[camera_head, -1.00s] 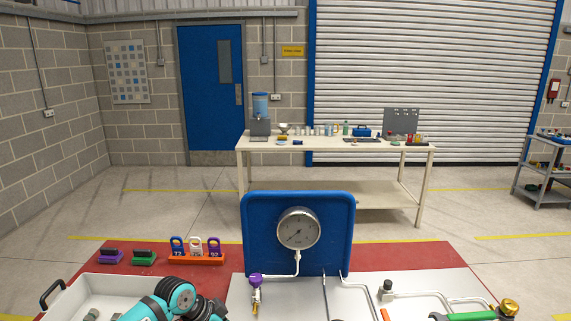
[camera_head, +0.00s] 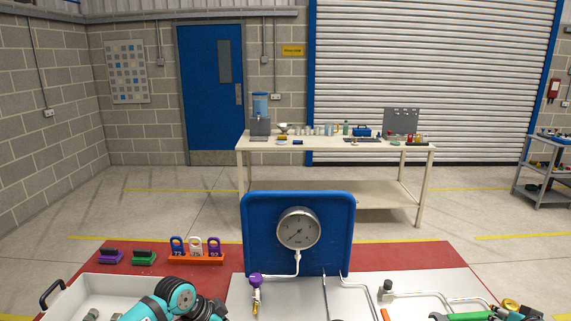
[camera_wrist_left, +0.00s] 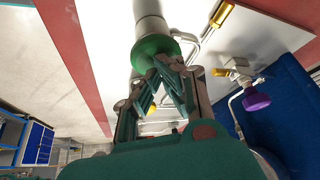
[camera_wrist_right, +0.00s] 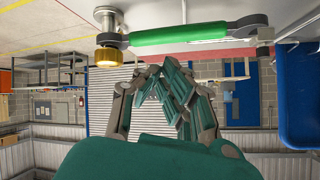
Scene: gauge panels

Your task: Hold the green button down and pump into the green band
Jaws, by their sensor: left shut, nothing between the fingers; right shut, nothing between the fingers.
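The round white gauge (camera_head: 298,229) is on the blue panel (camera_head: 255,255); its needle points to the lower left, but its bands are too small to read. A green button (camera_wrist_left: 152,48) on a grey cylinder shows in the left wrist view. My left gripper (camera_wrist_left: 172,62) is shut and empty, its tips at the button's edge; contact is unclear. The green-handled pump lever (camera_head: 468,316) lies at the lower right of the head view. My right gripper (camera_head: 507,309) is shut and empty beside its brass-capped end; the lever also shows in the right wrist view (camera_wrist_right: 180,34).
A purple valve knob (camera_head: 255,280) sits on the pipe below the gauge. A grey tray (camera_head: 110,281) stands left, behind it an orange rack of padlocks (camera_head: 196,258). A bench (camera_head: 335,147) with many items stands farther back. The red mat is clear right of the panel.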

